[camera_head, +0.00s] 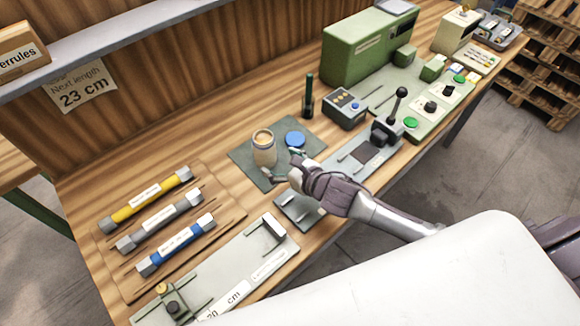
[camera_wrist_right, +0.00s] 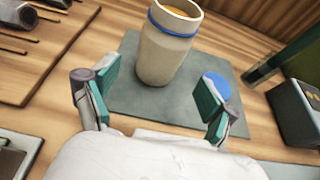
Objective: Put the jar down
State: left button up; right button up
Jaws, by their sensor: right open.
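The jar (camera_head: 264,150) is a pale, open-topped cylinder with tan contents, standing upright on a dark grey-green mat (camera_head: 244,157). It also shows in the right wrist view (camera_wrist_right: 165,50), with a blue band below its rim. My right gripper (camera_head: 283,165) is open and empty, at the near side of the jar. In the wrist view its two teal-padded fingers (camera_wrist_right: 153,92) are spread wide, with the jar beyond and between them, apart from both pads. My left gripper is out of view.
A wooden board with yellow, grey and blue labelled tubes (camera_head: 160,236) lies to the left. A lever press (camera_head: 387,128) and green machine (camera_head: 366,48) are farther right.

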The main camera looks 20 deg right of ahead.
jog(key=shift+v, duration=2.25)
